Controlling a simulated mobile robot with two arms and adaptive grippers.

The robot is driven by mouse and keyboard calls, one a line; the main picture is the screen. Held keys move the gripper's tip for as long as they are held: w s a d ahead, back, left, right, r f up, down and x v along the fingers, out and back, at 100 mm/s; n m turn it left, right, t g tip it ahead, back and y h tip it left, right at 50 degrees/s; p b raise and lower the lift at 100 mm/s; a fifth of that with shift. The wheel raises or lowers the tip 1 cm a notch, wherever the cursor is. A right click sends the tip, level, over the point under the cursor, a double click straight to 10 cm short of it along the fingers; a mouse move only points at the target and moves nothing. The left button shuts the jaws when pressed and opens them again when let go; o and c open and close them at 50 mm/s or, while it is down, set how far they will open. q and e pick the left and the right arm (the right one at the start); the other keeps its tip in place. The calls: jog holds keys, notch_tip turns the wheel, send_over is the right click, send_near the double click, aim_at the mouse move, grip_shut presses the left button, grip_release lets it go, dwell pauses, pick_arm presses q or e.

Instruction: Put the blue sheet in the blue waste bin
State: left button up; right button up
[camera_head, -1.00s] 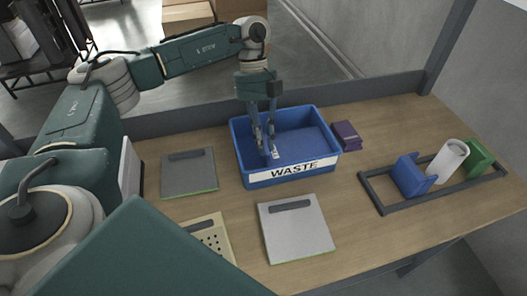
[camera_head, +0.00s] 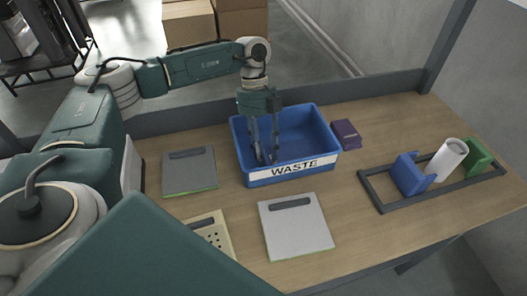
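The blue waste bin (camera_head: 245,178), labelled WASTE on its front wall, stands on the table in the middle of the head view. My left gripper (camera_head: 266,157) points down into the bin, with its fingertips below the rim level. Its two fingers look spread, with blue showing between them. I cannot make out a separate blue sheet; inside the bin, blue on blue hides any such sheet. My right gripper is not in view.
Two grey panels (camera_head: 189,172) (camera_head: 296,226) lie left and front of the bin. A beige perforated board (camera_head: 212,233) is partly hidden in front. A purple block (camera_head: 346,134) is right of the bin. A dark rack (camera_head: 380,199) holds blue, white and green parts at right.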

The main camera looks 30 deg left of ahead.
pick_arm(q)
jog(key=b+v, duration=0.2)
jog(key=v, duration=1)
jog(key=shift+d, duration=0.1)
